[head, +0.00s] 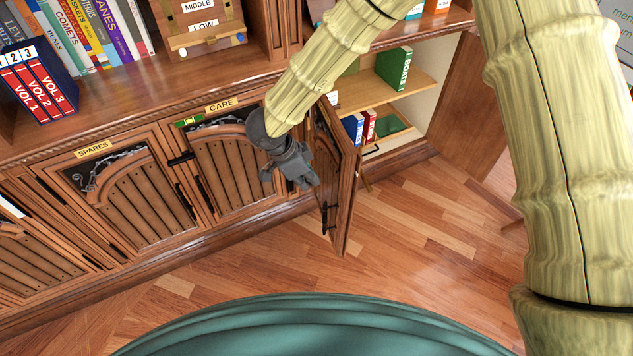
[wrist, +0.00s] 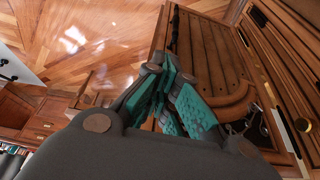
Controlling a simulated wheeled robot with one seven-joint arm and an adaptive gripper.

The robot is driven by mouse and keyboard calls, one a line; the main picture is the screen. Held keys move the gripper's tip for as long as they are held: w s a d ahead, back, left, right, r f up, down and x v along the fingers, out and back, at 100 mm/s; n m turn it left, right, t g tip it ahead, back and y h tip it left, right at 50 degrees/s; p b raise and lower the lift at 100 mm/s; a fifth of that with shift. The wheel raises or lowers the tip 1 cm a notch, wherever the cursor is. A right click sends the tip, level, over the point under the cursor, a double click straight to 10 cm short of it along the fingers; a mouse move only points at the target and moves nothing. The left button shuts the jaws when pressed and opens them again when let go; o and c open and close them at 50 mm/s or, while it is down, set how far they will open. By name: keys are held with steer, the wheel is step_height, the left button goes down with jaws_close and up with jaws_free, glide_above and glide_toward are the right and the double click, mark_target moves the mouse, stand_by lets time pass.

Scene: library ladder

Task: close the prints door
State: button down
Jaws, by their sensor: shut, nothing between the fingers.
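A wooden cabinet door (head: 345,190) with a dark handle stands swung out from the cabinet front, right of the CARE door (head: 228,168), in the head view. No PRINTS label is readable; my arm covers part of the frame above this door. My gripper (head: 302,177) is shut and empty, just left of the open door and in front of the CARE door. I cannot tell whether it touches the open door. In the wrist view, the teal finger pads of my gripper (wrist: 182,102) are together beside a slatted wooden panel (wrist: 207,58).
The open compartment right of the door holds shelves (head: 398,82), a green BOATS book (head: 393,68) and blue and red books. Another wooden panel (head: 468,105) stands out at its right. The SPARES door (head: 122,195) is closed. The wooden floor (head: 400,235) in front is clear.

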steer(key=w+d+f, duration=0.2)
steer(key=d+f, duration=0.4)
steer(key=f, duration=0.2)
steer(key=shift+w+d, duration=0.25)
steer(key=shift+d, duration=0.15)
steer(key=shift+p, duration=0.3)
